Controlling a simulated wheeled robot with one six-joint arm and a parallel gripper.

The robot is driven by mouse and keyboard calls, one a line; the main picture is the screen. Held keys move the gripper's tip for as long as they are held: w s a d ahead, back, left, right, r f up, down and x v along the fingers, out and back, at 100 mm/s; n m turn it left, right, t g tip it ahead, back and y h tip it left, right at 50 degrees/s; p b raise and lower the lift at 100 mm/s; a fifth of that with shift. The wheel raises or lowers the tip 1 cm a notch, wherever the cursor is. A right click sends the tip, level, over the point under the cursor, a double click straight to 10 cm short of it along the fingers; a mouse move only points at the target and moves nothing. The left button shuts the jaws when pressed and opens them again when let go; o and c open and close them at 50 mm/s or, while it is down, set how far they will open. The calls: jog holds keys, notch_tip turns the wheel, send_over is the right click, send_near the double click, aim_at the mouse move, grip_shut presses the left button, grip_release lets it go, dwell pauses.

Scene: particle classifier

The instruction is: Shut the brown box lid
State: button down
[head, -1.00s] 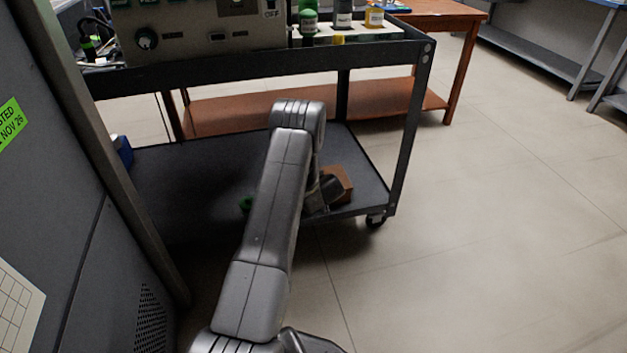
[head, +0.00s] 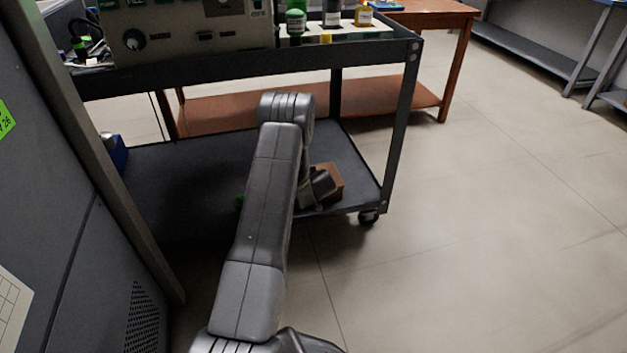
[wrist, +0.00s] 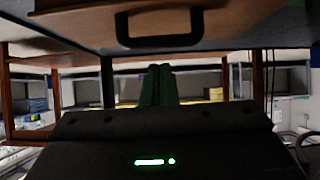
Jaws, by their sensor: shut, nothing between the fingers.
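The brown box (head: 331,181) sits on the cart's lower shelf near its right end, partly hidden behind my wrist in the head view. In the wrist view, which looks upside down, a brown face of the box (wrist: 225,22) with a black handle (wrist: 160,40) fills the top. My gripper's dark green fingers (wrist: 157,72) are together and empty, close to the box. I cannot tell whether they touch it. How far the lid is open cannot be made out.
The dark cart's lower shelf (head: 165,195) has bare room left of my arm, with a blue item (head: 117,150) at its far left. A grey cabinet (head: 60,230) stands close on the left. The floor on the right is clear.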

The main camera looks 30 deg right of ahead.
jog(key=s+a+f+p, duration=0.2)
jog(key=s+f, duration=0.1)
jog(key=s, duration=0.4)
jog(key=shift+s+a, duration=0.15)
jog(key=shift+s, duration=0.2)
jog(key=w+d+r+b, duration=0.1)
jog(key=w+d+b, duration=0.1)
jog(key=w, duration=0.6)
jog(key=shift+w+r+b, duration=0.2)
jog(key=shift+r+b, duration=0.05)
jog(key=shift+b, duration=0.15)
